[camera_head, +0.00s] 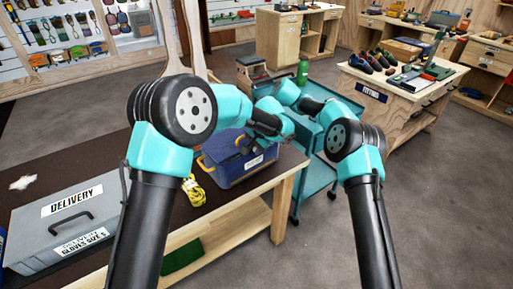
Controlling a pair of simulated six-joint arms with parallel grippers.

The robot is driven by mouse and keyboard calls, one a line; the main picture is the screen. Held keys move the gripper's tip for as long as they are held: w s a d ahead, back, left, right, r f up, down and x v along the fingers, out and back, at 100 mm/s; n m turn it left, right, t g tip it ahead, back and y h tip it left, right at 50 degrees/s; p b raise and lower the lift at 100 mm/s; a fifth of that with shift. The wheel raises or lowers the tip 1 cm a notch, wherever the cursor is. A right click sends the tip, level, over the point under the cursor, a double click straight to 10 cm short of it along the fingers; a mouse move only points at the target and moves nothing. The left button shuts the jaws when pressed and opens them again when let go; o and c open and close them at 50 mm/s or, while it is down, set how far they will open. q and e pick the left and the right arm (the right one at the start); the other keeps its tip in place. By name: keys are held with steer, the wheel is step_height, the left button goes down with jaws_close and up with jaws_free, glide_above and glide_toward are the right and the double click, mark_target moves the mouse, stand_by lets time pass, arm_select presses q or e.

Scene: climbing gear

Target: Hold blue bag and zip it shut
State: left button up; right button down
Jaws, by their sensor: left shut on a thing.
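The blue bag (232,172) sits on the dark-topped bench near the centre of the head view. It has a white label on its front and a yellow-orange handle at its left side. My left gripper (248,146) is over the top of the bag and shut on it. The gripper and wrist cover part of the bag's top, so the zip cannot be made out. My right arm reaches in from the right and ends behind and above the left wrist. The right gripper's fingers cannot be made out there.
A grey delivery case (70,228) stands at the bench's left end. A teal cart (318,175) with a green bottle (303,72) is just beyond the bench. The bench top between case and rope is clear.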

arm_select(q)
steer(key=shift+a, duration=0.1)
arm_select(e)
steer(key=shift+f, duration=0.65)
stand_by(0.7)
arm_select(q)
steer(key=shift+s+a, duration=1.25)
steer(key=shift+a, duration=0.25)
arm_select(e)
steer(key=shift+s+f, duration=0.1)
steer(key=shift+f, duration=0.15)
arm_select(q)
steer(key=shift+s+a+r, duration=0.1)
steer(key=shift+s+a, duration=0.55)
steer(key=shift+a, duration=0.2)
steer(key=shift+s+a, duration=0.55)
steer(key=shift+a, duration=0.2)
arm_select(e)
steer(key=shift+f, duration=0.1)
arm_select(q)
steer(key=shift+s+a, duration=0.1)
steer(key=shift+a, duration=0.05)
steer(key=shift+s+a, duration=0.5)
steer(key=shift+a, duration=0.1)
arm_select(e)
steer(key=shift+r, duration=3.9)
